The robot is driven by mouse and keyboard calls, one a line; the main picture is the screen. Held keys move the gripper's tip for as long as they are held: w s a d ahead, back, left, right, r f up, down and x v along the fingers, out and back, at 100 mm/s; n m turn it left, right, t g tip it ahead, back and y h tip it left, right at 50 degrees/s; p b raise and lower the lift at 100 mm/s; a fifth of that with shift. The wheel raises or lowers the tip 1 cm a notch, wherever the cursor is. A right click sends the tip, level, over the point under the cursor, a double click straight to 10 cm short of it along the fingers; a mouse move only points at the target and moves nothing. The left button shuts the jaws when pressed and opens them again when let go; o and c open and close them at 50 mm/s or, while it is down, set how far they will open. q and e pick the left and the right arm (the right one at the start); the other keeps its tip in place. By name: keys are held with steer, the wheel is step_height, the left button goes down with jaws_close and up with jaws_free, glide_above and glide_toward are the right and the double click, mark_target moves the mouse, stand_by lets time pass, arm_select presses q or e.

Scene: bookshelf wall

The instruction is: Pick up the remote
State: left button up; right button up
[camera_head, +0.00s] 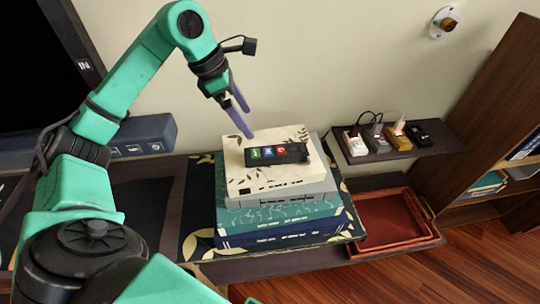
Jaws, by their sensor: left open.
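The remote (277,154) is a black bar with green, blue and red patches on top. It lies flat on the uppermost book (247,181) of a stack. My left gripper (245,122) is above and slightly left of the remote, with its two purple fingers apart and pointing down. Nothing is between the fingers. From this view I cannot tell how far above the book the fingertips are. My right gripper is not in view.
The stack stands on a dark cabinet top (165,205). A red tray (392,222) is to its right, below a wall shelf (418,150) with several small devices. A bookcase (490,130) stands at the far right, and a dark screen (40,65) at the left.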

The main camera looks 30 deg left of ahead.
mark_target(270, 151)
arm_select(q)
steer(key=p+x, duration=0.3)
steer(key=x, duration=0.9)
steer(key=shift+w+d+f, duration=0.15)
steer(key=shift+d+f, duration=0.1)
steer(key=shift+d, duration=0.05)
steer(key=shift+w+f, duration=0.1)
steer(key=shift+f, duration=0.1)
jaws_close()
steer(key=shift+r, duration=0.15)
